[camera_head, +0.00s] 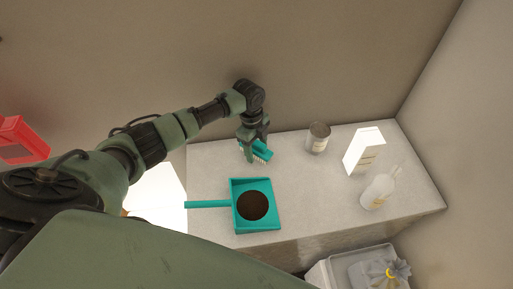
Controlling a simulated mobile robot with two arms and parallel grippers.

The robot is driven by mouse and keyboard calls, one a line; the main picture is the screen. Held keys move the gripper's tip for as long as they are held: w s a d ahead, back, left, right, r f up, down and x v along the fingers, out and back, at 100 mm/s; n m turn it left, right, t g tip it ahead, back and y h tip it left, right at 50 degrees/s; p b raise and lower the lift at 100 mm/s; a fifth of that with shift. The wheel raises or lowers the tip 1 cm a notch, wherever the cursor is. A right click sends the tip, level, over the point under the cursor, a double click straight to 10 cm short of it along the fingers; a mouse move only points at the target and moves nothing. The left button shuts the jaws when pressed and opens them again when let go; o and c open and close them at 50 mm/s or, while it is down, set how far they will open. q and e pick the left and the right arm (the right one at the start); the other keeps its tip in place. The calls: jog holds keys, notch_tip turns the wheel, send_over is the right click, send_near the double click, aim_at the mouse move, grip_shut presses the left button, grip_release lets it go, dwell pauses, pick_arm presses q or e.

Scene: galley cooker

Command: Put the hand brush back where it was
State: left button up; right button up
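The teal hand brush (263,154) with pale bristles is at the back left of the grey counter (212,165). My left gripper (254,150) reaches down over it, and the brush shows between and beside its fingers. The gripper looks closed on the brush. I cannot tell whether the brush touches the counter. A teal dustpan (275,222) with a dark round patch of dirt (252,205) lies in front of the brush, its handle pointing left. My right gripper is not in view.
A tin can (318,138), a white carton (363,150) and a white bottle (378,191) stand on the counter's right half. A bin with a tied grey bag (372,274) is below its front edge. A red object (20,140) is at far left. Walls enclose the back and right.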

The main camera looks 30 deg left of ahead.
pick_arm(q)
jog(key=shift+r, duration=0.1)
jog(key=shift+r, duration=0.2)
jog(key=r, duration=0.2)
jog(key=r+b, duration=0.1)
jog(key=r, duration=0.3)
jog(key=shift+w+a+b, duration=0.1)
jog(key=shift+a+b, duration=0.25)
jog(key=shift+r, duration=0.6)
